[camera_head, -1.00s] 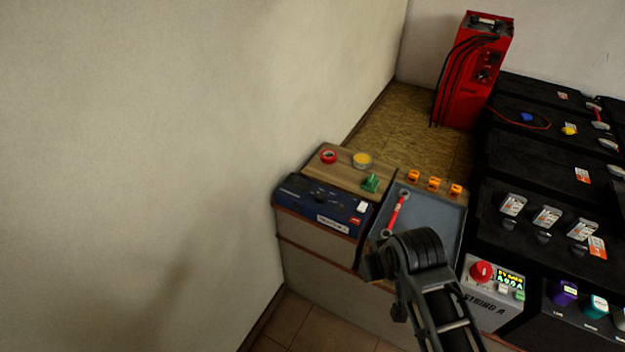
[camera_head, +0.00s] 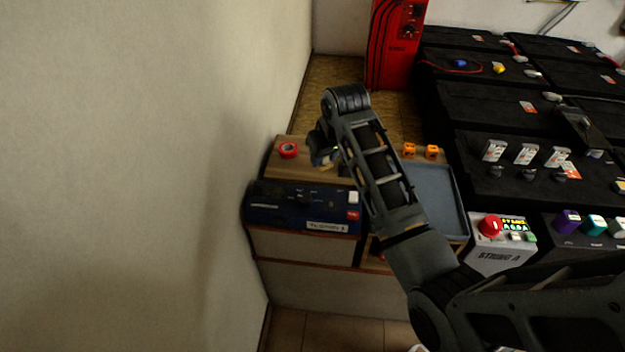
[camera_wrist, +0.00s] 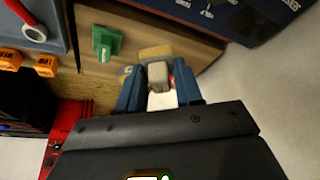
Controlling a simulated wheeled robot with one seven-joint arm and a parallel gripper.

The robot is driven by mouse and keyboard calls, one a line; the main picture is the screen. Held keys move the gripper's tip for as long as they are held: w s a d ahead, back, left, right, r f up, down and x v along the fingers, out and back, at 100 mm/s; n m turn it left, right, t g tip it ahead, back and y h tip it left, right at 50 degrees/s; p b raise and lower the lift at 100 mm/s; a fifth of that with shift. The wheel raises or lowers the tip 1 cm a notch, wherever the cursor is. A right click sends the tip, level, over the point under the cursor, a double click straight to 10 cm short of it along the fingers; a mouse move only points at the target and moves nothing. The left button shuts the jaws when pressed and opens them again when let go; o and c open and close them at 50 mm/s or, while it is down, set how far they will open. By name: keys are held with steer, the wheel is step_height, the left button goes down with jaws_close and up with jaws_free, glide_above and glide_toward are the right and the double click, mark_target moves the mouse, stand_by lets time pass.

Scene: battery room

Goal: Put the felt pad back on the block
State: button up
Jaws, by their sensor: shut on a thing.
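My gripper (camera_head: 324,160) is over the wooden board (camera_head: 277,167) at the left. In the wrist view its blue fingers (camera_wrist: 158,78) are closed around a small grey-beige piece (camera_wrist: 158,74), which may be the felt pad. A white patch shows below this piece, between the fingers. A yellowish thing (camera_wrist: 155,51) lies on the board just beyond the fingertips; I cannot tell whether they touch. I cannot make out for sure which thing is the block. My arm hides part of the board in the head view.
A red tape roll (camera_head: 288,150) and a green piece (camera_wrist: 107,42) are on the board. A blue case (camera_head: 285,205) stands in front. The grey tray (camera_head: 432,200) holds a wrench (camera_wrist: 30,27). Orange pieces (camera_head: 409,150) line its back. Black batteries (camera_head: 490,105) fill the right.

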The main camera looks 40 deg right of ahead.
steer(key=s+d+r+m+b, duration=0.1)
steer(key=d+m+b, duration=0.15)
steer(key=d, duration=0.95)
glide_above(315, 170)
step_height(315, 170, down, 6)
steer(key=shift+f+b, duration=0.15)
steer(key=shift+b, duration=0.25)
steer(key=shift+f, duration=1.95)
steer(key=shift+f, duration=0.1)
steer(key=o, duration=0.9)
steer(key=shift+o, duration=0.2)
steer(key=p+v, duration=0.1)
steer(key=v, duration=1.1)
steer(key=shift+a, duration=0.2)
steer(key=shift+w, duration=0.15)
